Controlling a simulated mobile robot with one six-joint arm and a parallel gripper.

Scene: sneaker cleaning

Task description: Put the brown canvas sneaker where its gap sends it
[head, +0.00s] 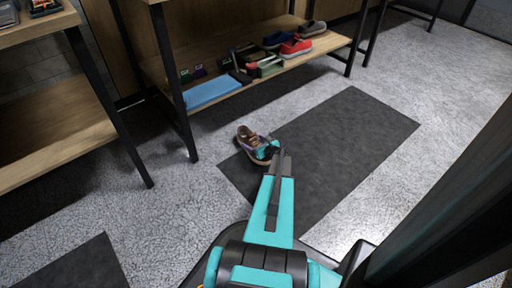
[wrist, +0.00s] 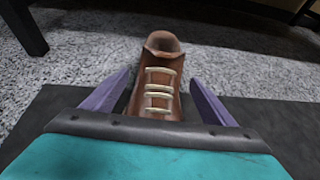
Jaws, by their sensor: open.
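The brown canvas sneaker (head: 249,137) stands on the floor at the left corner of the dark mat in the head view. In the wrist view the brown sneaker (wrist: 158,80) lies lengthwise, with pale laces across its top. My gripper (wrist: 158,92) is open, with one purple finger on each side of the sneaker and a gap visible on both sides. In the head view my gripper (head: 267,151) is right at the sneaker and hides part of it. The sneaker's near end is hidden behind the gripper body in the wrist view.
A dark mat (head: 345,145) covers the floor. The bench's low shelf (head: 325,42) holds a red sneaker (head: 296,47), a blue shoe (head: 277,39), a grey-brown shoe (head: 311,28), a dark caddy (head: 262,67) and a blue pad (head: 211,92).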

